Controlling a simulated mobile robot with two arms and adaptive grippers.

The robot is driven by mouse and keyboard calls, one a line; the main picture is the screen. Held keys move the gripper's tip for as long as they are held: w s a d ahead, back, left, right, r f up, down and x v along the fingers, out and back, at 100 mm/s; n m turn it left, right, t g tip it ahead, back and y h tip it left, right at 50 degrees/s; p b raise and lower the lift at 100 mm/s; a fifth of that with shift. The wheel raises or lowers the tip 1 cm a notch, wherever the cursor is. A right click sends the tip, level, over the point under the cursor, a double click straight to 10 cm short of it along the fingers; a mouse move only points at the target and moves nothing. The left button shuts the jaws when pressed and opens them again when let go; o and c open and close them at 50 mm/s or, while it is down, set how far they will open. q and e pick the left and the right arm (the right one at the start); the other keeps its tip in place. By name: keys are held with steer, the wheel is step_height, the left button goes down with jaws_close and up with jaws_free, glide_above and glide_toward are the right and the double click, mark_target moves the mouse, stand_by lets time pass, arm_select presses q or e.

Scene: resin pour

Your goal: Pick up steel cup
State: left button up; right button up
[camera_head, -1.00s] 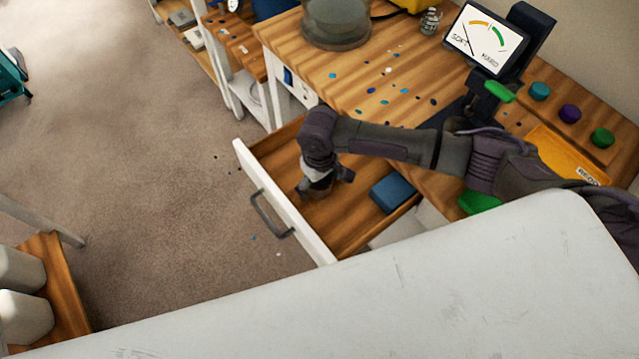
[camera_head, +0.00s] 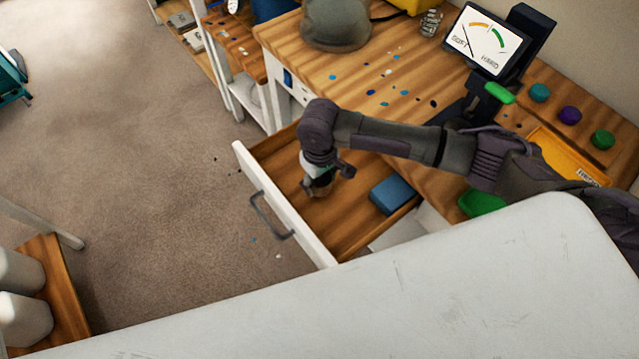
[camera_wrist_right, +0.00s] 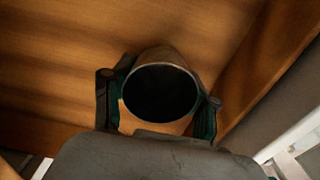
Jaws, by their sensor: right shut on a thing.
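The steel cup (camera_wrist_right: 162,64) shows in the right wrist view as a round vessel with a dark opening facing the camera and warm wood tones reflected on its wall. My right gripper (camera_wrist_right: 158,110) has one finger on each side of the cup and is shut on it. In the head view my right gripper (camera_head: 322,184) points down inside the open drawer (camera_head: 345,238). Only a little of the cup (camera_head: 320,192) shows below the gripper there. I cannot tell whether the cup touches the drawer bottom. My left gripper is not in view.
A blue block (camera_head: 392,194) lies in the drawer, right of the gripper. The white drawer front (camera_head: 285,205) with its handle stands on the left. The workbench (camera_head: 350,75) above holds a gauge display (camera_head: 487,38), colored knobs and scattered chips. A white surface (camera_head: 400,280) fills the foreground.

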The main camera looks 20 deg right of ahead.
step_height(320, 180, up, 2)
steer(key=shift+r, duration=0.1)
steer(key=s+d+r, duration=0.2)
steer(key=s+r, duration=0.4)
steer(key=s, duration=0.5)
steer(key=shift+s+d+r, duration=0.15)
steer(key=shift+d+r, duration=0.1)
steer(key=shift+d, duration=0.1)
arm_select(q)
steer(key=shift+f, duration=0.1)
arm_select(e)
steer(key=shift+s, duration=0.1)
